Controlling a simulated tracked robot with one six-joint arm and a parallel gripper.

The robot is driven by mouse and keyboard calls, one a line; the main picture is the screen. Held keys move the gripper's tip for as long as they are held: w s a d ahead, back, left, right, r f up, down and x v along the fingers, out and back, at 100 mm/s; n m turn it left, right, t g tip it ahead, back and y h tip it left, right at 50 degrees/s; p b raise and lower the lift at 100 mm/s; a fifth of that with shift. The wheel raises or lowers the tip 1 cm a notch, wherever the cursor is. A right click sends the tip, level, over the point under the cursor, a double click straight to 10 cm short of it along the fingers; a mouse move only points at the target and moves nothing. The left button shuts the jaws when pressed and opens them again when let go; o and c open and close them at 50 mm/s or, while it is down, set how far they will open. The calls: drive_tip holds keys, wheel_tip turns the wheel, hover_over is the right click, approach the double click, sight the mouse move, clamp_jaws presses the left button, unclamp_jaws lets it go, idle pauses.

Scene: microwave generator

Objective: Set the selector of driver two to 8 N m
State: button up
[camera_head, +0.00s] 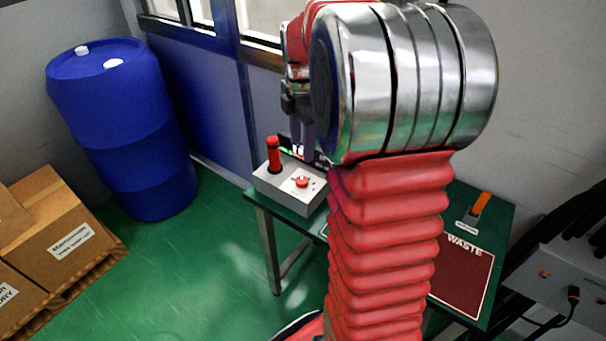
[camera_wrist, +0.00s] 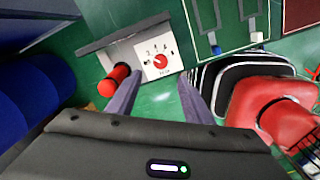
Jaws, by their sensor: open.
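A grey box (camera_head: 290,195) stands on the green table in the head view. It carries an upright red-handled tool (camera_head: 274,156) and a white dial plate with a red selector knob (camera_head: 303,182). In the wrist view the knob (camera_wrist: 160,60) sits mid-plate with small numbers around it; its exact setting and the driver's number are too small to read. The red handle (camera_wrist: 114,80) is left of it. My gripper (camera_wrist: 159,77) is open and empty, its fingers apart below the plate in the picture. In the head view my arm partly hides it.
The green table (camera_head: 462,205) also bears a dark red WASTE area (camera_head: 460,285) and an orange-handled item (camera_head: 480,203). A blue barrel (camera_head: 118,125) and cardboard boxes (camera_head: 60,235) stand at left. Black cables and a grey unit (camera_head: 570,265) are at right.

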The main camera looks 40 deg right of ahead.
sight(302, 179)
wheel_tip(302, 179, down, 12)
drive_tip(key=shift+r, duration=0.1)
idle(0.4)
drive_tip(key=c, duration=1.1)
